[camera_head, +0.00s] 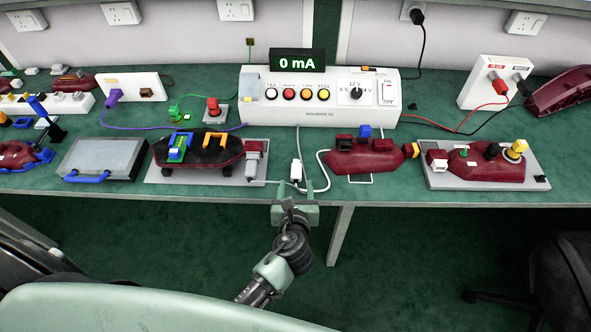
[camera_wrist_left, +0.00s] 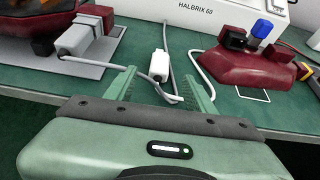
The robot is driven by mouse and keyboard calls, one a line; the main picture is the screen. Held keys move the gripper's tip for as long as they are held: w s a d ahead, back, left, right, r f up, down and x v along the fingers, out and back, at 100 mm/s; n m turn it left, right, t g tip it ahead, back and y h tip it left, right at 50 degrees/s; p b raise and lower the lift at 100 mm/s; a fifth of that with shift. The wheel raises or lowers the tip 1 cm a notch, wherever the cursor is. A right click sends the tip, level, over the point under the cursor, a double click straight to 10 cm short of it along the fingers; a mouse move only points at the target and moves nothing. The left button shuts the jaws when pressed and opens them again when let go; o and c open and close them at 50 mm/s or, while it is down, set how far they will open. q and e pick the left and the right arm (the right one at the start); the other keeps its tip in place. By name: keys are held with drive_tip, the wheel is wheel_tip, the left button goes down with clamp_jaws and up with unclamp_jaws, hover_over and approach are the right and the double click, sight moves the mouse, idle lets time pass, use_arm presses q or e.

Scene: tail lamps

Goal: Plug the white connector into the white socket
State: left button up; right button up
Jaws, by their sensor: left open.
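The white connector (camera_head: 296,171) stands near the table's front edge, with a white cable beside it. It also shows in the left wrist view (camera_wrist_left: 160,65), between and slightly beyond the open fingertips, apart from both. My left gripper (camera_head: 295,199) is open and empty at the table edge; its two green fingers also show in the left wrist view (camera_wrist_left: 160,87). My right gripper is not in view.
A lamp on a grey plate (camera_head: 165,178) with a grey plug (camera_head: 252,166) lies left of the connector. A dark red lamp (camera_head: 365,158) lies to its right. The white tester (camera_head: 320,112) reading 0 mA stands behind. Narrow green table shows around the connector.

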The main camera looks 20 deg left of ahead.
sight(296, 174)
use_arm(q)
drive_tip(key=shift+w+f, duration=0.1)
drive_tip(key=shift+w, duration=0.35)
drive_tip(key=x, duration=0.7)
drive_tip(key=shift+s+a, duration=0.1)
drive_tip(key=shift+a, duration=0.05)
clamp_jaws()
